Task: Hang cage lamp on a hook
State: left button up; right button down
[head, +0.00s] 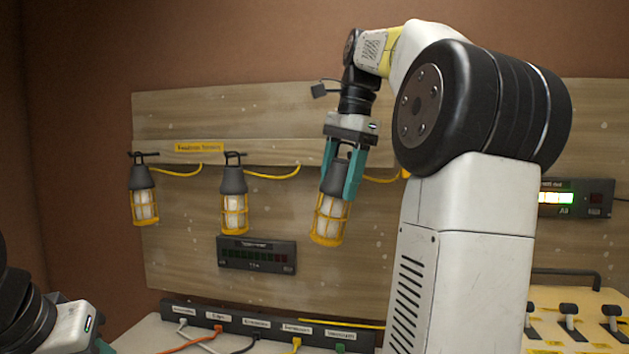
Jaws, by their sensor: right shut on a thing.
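A cage lamp (330,217) with a dark top and yellow cage is held between the teal fingers of my right gripper (342,180), which is shut on it in front of the wooden board. The lamp is slightly tilted, cage down. Two like lamps hang at the left, one on the far left hook (143,155) and one on the hook beside it (234,155). Any hook behind my right gripper is hidden. My left arm shows at the bottom left; the tips of its gripper (103,346) are cut off by the frame edge.
The wooden board (200,240) carries a yellow label (199,147), yellow cords and a dark meter box (257,255). Below is a dark socket strip (265,325) with several plugged cables. A yellow panel with levers (570,318) stands at the lower right. My right arm blocks the board's right part.

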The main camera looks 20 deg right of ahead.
jog(key=w+d+f, duration=0.2)
jog(key=w+d, duration=0.2)
jog(key=w, duration=0.3)
jog(key=shift+w+d, duration=0.25)
dwell(0.8)
dwell(0.6)
